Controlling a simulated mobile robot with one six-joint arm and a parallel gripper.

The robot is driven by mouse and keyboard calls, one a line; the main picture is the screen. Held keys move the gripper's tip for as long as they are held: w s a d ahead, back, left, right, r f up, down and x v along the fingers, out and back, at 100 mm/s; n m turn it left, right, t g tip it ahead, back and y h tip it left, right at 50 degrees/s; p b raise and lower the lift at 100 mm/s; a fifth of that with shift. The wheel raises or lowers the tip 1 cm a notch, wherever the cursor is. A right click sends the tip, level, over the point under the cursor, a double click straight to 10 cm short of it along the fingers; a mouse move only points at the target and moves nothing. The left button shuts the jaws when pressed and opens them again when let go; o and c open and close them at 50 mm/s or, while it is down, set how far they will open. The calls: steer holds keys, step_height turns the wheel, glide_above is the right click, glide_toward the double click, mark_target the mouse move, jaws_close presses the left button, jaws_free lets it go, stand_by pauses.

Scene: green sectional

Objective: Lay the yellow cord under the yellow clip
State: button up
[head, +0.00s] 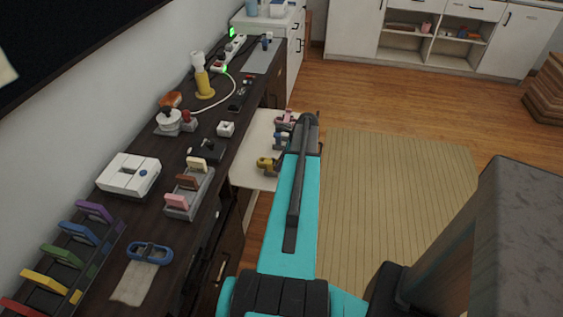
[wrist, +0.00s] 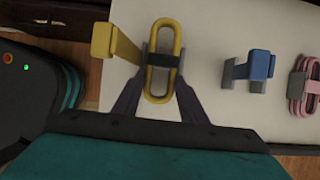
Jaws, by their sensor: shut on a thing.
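The yellow cord (wrist: 154,86) is a coiled oval loop with a dark band around its middle. My gripper (wrist: 164,62) is shut on it at the band, one finger on each side. The yellow clip (wrist: 124,46) stands just left of the cord in the wrist view, with a flat top and a bent arm. The cord is beside the clip there; whether they touch is unclear. In the head view the yellow clip (head: 265,163) shows on a pale surface (head: 252,180), while my teal arm hides the gripper and cord.
A blue clip (wrist: 260,65) and a pink cord (wrist: 297,92) under a grey clip lie to the right in the wrist view. The dark desk (head: 215,150) on the left holds several objects, including a blue cord (head: 149,253). A grey block (head: 515,240) stands at right.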

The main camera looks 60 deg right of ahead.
steer(key=o, duration=1)
steer(key=shift+s+f, duration=0.15)
steer(key=shift+f, duration=0.4)
steer(key=shift+o, duration=0.7)
steer(key=shift+a, duration=0.2)
steer(key=b+v, duration=0.1)
steer(key=v, duration=1.3)
steer(key=shift+d+r, duration=0.4)
steer(key=shift+r, duration=0.05)
steer(key=shift+w, duration=0.2)
steer(key=shift+s, duration=0.1)
